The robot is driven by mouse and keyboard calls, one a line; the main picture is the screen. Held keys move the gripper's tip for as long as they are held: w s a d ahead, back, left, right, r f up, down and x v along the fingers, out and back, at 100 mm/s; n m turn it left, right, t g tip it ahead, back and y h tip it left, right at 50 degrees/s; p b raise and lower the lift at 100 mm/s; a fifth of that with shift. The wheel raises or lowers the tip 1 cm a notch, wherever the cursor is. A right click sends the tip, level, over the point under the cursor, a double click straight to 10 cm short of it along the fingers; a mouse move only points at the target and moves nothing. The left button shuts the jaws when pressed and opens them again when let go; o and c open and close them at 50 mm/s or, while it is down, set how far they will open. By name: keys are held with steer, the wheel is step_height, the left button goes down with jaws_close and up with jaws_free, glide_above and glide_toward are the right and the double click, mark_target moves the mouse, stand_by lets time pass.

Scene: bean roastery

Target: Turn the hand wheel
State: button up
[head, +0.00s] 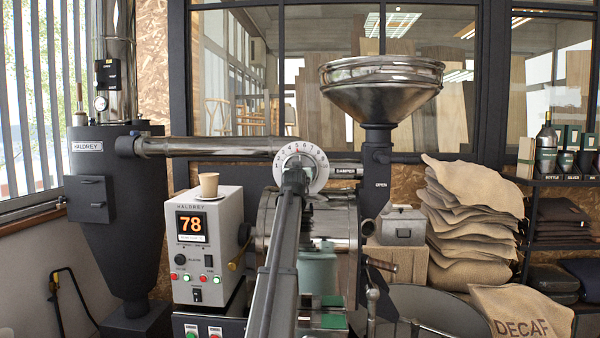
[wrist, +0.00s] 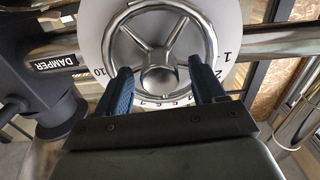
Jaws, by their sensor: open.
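The hand wheel (wrist: 160,80) is a silver metal ring with spokes and a round hub. It sits in front of a white numbered dial (wrist: 95,33) on the pipe, and the dial also shows in the head view (head: 319,172). My gripper (wrist: 160,68) is open, with its blue fingers spread to either side of the hub and overlapping the lower part of the wheel in the wrist view. I cannot tell whether the fingers touch it. In the head view my gripper (head: 297,166) and arm cover most of the wheel.
A horizontal metal pipe (head: 210,147) runs left from the dial to a dark hopper-shaped vessel (head: 115,200). Below the pipe stands a control box (head: 208,250) reading 78, with a paper cup (head: 209,184) on top. A funnel (head: 382,90) and stacked sacks (head: 465,215) are to the right.

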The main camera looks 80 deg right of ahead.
steer(key=shift+d, duration=1.4)
jaws_close()
